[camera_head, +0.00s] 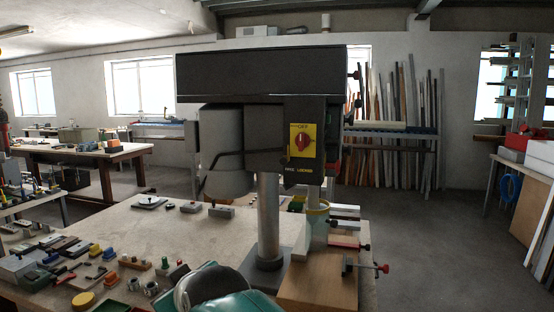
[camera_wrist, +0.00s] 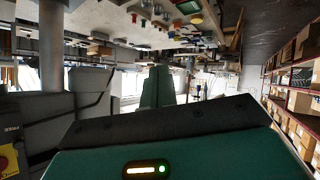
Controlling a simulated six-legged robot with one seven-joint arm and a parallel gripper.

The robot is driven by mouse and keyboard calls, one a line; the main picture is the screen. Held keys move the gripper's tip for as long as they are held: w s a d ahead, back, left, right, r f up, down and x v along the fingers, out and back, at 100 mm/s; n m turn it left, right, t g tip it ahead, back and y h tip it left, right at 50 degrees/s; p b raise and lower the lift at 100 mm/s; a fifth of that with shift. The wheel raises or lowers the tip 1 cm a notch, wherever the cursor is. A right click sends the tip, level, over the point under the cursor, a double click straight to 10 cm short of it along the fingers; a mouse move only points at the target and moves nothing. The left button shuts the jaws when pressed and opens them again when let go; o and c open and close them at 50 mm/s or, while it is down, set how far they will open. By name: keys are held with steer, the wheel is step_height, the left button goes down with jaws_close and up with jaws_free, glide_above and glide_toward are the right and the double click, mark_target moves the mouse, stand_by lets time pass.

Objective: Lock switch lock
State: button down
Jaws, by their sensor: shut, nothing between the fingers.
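The switch (camera_head: 303,142) is a red rotary knob on a yellow plate, on the front of the grey drill-press head in the head view. A small label reading "OFF" sits above the knob; the lettering below is too small to read surely. Part of the yellow plate and red knob shows at the lower left edge of the wrist view (camera_wrist: 9,160). No separate padlock can be made out. My gripper (camera_wrist: 160,74) shows as teal fingers, shut and empty, pointing away from the wrist and apart from the switch. In the head view, my teal arm covers the bottom middle.
The drill press (camera_head: 260,72) stands on a metal column (camera_head: 268,215) on the workbench (camera_head: 215,240). Small parts crowd the bench's left side. A wooden block (camera_head: 318,288) and clamps (camera_head: 362,267) lie at its right. Floor to the right is clear.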

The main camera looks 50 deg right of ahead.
steer(key=d+r+t+h, duration=0.1)
steer(key=d+r+h, duration=0.5)
steer(key=d+r, duration=0.3)
steer(key=d+r+t+h, duration=0.2)
steer(key=d+r+h, duration=0.4)
steer(key=d+r, duration=0.4)
steer(key=d, duration=0.4)
steer(key=shift+w+d+t, duration=0.2)
steer(key=shift+w+t, duration=0.1)
steer(key=shift+w+d, duration=0.1)
steer(key=w+d, duration=0.4)
steer(key=d, duration=0.4)
steer(key=shift+w+f, duration=0.35)
steer(key=shift+s, duration=0.15)
